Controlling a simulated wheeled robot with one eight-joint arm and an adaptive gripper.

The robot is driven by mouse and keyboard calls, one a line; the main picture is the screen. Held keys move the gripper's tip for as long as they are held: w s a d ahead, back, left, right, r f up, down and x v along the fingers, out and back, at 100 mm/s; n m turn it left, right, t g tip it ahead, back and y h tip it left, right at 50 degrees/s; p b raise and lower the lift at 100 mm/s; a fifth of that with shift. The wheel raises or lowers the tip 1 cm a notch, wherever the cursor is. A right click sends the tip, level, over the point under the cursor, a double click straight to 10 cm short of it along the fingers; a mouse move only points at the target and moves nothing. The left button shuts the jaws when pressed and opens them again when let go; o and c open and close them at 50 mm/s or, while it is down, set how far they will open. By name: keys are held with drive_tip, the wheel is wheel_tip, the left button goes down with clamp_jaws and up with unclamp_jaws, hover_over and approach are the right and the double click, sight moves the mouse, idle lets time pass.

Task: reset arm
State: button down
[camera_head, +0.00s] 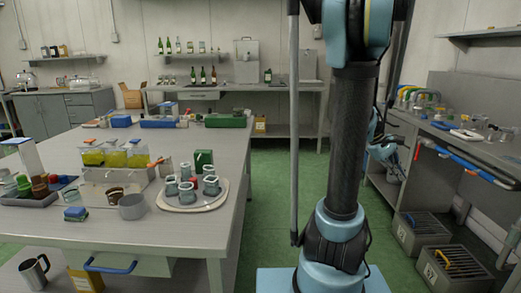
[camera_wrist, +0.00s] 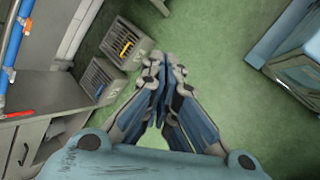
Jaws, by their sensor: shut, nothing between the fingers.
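My gripper (camera_wrist: 163,62) is shut and empty in the wrist view, its fingertips together above the green floor. In the head view my arm stands upright at the centre right. My gripper (camera_head: 383,150) shows there only in small part, partly hidden behind my arm, near the right-hand bench. It touches no object that I can see.
A long table (camera_head: 232,165) at left carries a round tray (camera_head: 211,201) with jars, and several containers. The right bench (camera_head: 480,148) holds glassware. Two grey crates (camera_head: 425,229) (camera_head: 452,268) stand on the floor beneath it.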

drive_tip(key=s+a+f+m+t+y, duration=0.1)
drive_tip(key=s+a, duration=0.3)
drive_tip(key=a, duration=0.6)
drive_tip(key=s+a+f+m+t+y, duration=0.1)
drive_tip(key=s+a+f+y, duration=0.2)
drive_tip(key=a, duration=0.8)
drive_tip(key=s+a+f+m+t+y, duration=0.1)
drive_tip(key=s+a+f+t+y, duration=0.1)
drive_tip(key=a, duration=0.8)
drive_tip(key=s+f+y, duration=0.1)
drive_tip(key=s, duration=0.1)
drive_tip(key=shift+s+a+f+m, duration=0.3)
drive_tip(key=shift+s+f, duration=0.05)
drive_tip(key=shift+s, duration=0.05)
drive_tip(key=c, duration=2.1)
unclamp_jaws()
drive_tip(key=shift+s+a+f, duration=0.1)
drive_tip(key=shift+s+a, duration=0.05)
drive_tip(key=shift+a, duration=0.05)
drive_tip(key=o, duration=0.5)
drive_tip(key=shift+a, duration=0.1)
drive_tip(key=shift+c, duration=0.2)
drive_tip(key=shift+s, duration=0.1)
